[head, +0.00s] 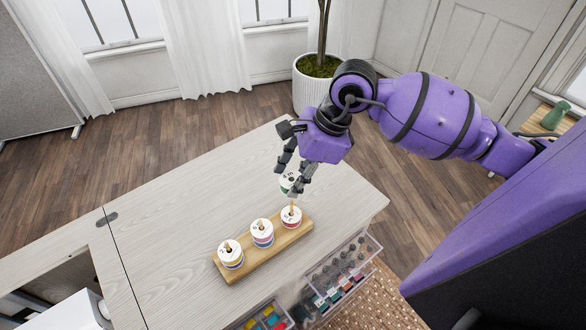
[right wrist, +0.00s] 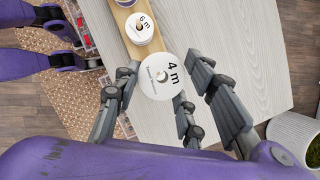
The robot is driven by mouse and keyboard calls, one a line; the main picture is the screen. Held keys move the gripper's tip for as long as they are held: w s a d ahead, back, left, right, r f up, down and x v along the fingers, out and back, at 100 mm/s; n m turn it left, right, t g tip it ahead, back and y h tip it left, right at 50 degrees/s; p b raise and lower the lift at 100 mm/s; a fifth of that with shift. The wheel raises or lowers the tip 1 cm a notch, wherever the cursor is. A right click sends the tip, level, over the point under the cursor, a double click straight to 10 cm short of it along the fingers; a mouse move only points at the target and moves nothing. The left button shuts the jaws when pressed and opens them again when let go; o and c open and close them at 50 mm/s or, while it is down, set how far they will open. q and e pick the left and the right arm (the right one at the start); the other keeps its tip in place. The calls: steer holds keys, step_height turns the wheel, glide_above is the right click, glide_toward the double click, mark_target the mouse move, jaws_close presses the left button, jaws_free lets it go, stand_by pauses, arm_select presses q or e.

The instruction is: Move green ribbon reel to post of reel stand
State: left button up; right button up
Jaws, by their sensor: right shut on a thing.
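The green ribbon reel (head: 288,182) has a white face and a thin green band at its edge. My right gripper (head: 292,177) is shut on it and holds it above the table, over the far right end of the reel stand. In the right wrist view the reel (right wrist: 163,75) shows a "4 m" label between the fingers. The wooden reel stand (head: 275,252) carries three white reels with coloured bands, each with a post tip showing.
The pale wood cabinet top (head: 190,225) is clear around the stand. Below its right edge, open clear drawers (head: 342,275) hold coloured spools and small parts. A potted plant (head: 316,75) stands on the floor behind.

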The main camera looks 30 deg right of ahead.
mark_target(292, 201)
step_height(292, 201, down, 3)
steer(key=shift+s+b, duration=0.1)
steer(key=shift+b, duration=0.3)
steer(key=shift+f, duration=0.3)
steer(key=shift+w+d+r, duration=0.1)
steer(key=shift+w, duration=0.1)
steer(key=shift+s, duration=0.1)
arm_select(q)
steer(key=shift+s+d+f+b, duration=0.15)
steer(key=shift+f+b, duration=0.15)
steer(key=shift+f, duration=0.35)
steer(key=shift+d+f+b, duration=0.1)
steer(key=shift+f+b, duration=0.15)
steer(key=shift+f, duration=0.35)
arm_select(e)
steer(key=shift+f, duration=0.75)
arm_select(q)
steer(key=shift+s+f+g+b, duration=0.15)
steer(key=shift+s+f+b, duration=0.3)
steer(key=shift+f, duration=0.2)
steer(key=shift+s+f+g+b, duration=0.15)
steer(key=shift+s+f+b, duration=0.3)
steer(key=shift+f, duration=0.15)
arm_select(e)
steer(key=shift+f, duration=1.5)
steer(key=o, duration=1.1)
arm_select(q)
steer(key=shift+w, duration=0.1)
arm_select(e)
steer(key=shift+r, duration=0.1)
